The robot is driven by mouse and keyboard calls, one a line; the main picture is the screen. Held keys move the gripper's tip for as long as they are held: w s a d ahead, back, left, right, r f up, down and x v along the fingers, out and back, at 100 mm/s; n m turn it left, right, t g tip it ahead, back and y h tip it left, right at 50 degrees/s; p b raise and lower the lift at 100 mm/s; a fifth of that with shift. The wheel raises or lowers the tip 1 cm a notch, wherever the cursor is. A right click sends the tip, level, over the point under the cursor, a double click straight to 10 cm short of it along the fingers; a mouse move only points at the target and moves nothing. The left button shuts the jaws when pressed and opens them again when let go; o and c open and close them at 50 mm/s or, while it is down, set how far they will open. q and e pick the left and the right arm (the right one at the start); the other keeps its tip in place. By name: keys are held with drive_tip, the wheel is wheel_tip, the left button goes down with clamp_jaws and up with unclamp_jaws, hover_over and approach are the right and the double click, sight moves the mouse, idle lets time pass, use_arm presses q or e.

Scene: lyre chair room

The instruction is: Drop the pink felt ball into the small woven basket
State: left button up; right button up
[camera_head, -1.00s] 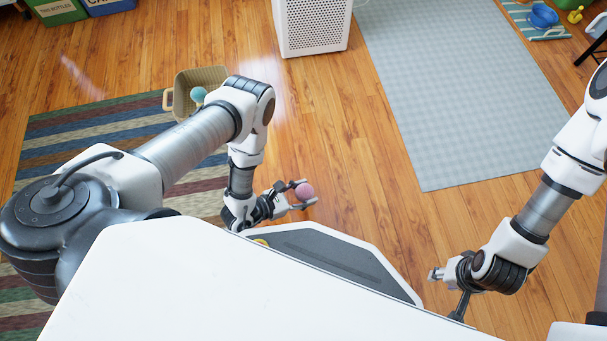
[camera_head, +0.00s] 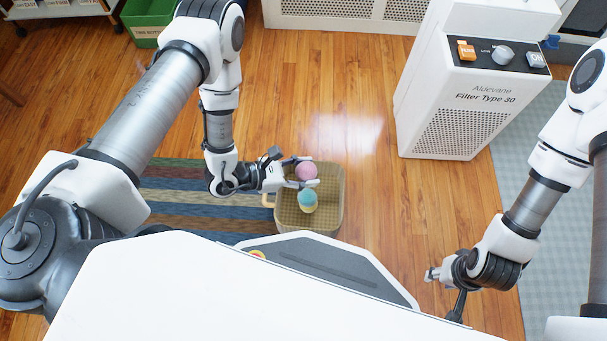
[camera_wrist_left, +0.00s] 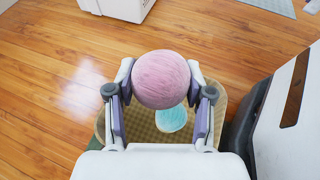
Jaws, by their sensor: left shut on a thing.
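The pink felt ball (camera_head: 306,170) is held between the fingers of my left gripper (camera_head: 302,172). It also shows large in the left wrist view (camera_wrist_left: 161,79), with a finger on each side. The small woven basket (camera_head: 337,205) is tan with a handle on its left, and stands on the floor below the gripper. In the head view the ball appears over the basket's upper part; its height above it is hard to tell.
A white air filter (camera_head: 455,110) stands at the upper right on the wood floor. A striped rug (camera_head: 180,185) lies left of the basket. A green bin (camera_head: 148,22) is at the upper left. A grey mat (camera_head: 497,165) is at the right. Floor right of the basket is clear.

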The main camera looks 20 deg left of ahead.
use_arm(q)
drive_tip(key=shift+a+f, duration=0.1)
drive_tip(key=shift+f, duration=0.05)
wheel_tip(320, 180, down, 6)
drive_tip(key=b, duration=0.5)
drive_tip(key=shift+r+b, duration=0.2)
drive_tip(key=shift+b, duration=0.2)
drive_tip(key=shift+r, duration=0.1)
drive_tip(key=o, duration=1)
drive_tip(key=shift+r, duration=0.1)
